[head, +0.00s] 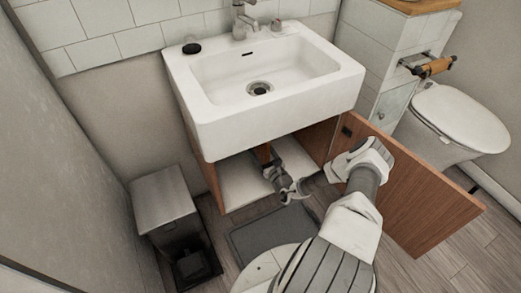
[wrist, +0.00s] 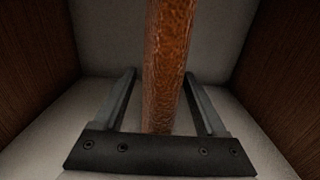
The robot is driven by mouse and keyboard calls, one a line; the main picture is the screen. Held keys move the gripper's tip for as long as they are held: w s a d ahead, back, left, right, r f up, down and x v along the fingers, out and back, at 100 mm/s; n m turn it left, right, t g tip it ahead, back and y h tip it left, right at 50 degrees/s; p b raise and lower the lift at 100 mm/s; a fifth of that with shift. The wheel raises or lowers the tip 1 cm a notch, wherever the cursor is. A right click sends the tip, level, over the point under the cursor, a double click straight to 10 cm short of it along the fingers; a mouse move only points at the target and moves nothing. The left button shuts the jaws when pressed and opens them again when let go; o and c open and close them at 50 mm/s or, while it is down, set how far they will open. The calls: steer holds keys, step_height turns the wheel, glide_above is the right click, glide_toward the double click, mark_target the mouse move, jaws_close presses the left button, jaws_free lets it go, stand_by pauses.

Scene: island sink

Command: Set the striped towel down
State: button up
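No striped towel shows in either view. My gripper (head: 277,179) reaches into the open cabinet (head: 240,184) under the sink. In the wrist view its two fingers (wrist: 160,75) stand apart, open, with no towel between them. A reddish-brown upright post or pipe (wrist: 165,60) rises in line with the gap between the fingers. I cannot tell whether the fingers touch it. The cabinet's pale inside and brown side walls surround the fingers.
The wooden cabinet door (head: 405,190) stands open at the right, close to my arm. A white sink (head: 275,110) overhangs the cabinet. A bin (head: 162,198) stands at the left, a toilet (head: 455,120) at the right. A dark grey mat (head: 268,236) lies on the floor.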

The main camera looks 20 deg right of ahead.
mark_target(268, 161)
steer(key=shift+s+r, duration=0.2)
steer(key=shift+r, duration=0.1)
steer(key=s+p, duration=0.2)
steer(key=s, duration=0.4)
steer(key=s+p, duration=0.1)
steer(key=s, duration=0.4)
steer(key=shift+s+d+f+p, duration=0.15)
steer(key=shift+s+d+p, duration=0.05)
steer(key=shift+s+p, duration=0.15)
